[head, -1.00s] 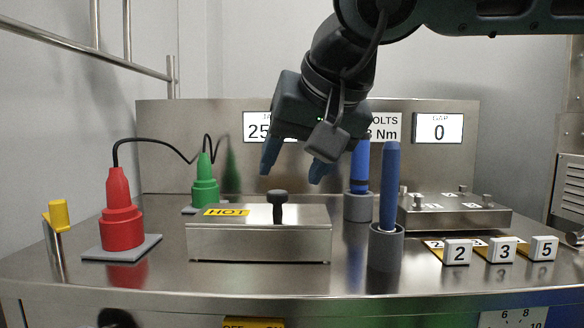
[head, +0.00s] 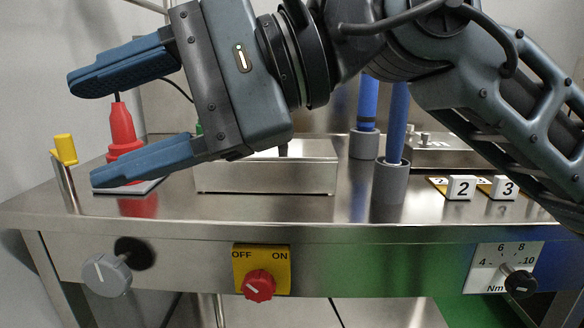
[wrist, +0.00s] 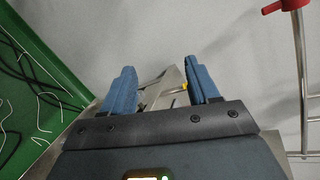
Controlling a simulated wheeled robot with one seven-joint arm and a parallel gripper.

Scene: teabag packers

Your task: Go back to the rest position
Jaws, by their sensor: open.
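My gripper (head: 108,122) is open and empty in the head view, close to the camera and raised in front of the bench. Its two blue fingers point left, one above the other, and partly cover the red plug-like piece (head: 122,127). In the wrist view my gripper (wrist: 163,88) shows both blue fingers apart with nothing between them. My arm crosses the upper right of the head view and hides much of the bench's back.
The steel bench (head: 270,210) holds a steel box (head: 265,178), blue tools in grey holders (head: 390,183), and numbered blocks (head: 461,188). Its front carries a red switch (head: 259,286) and a torque dial (head: 520,284). A green panel with wires (wrist: 35,100) shows in the wrist view.

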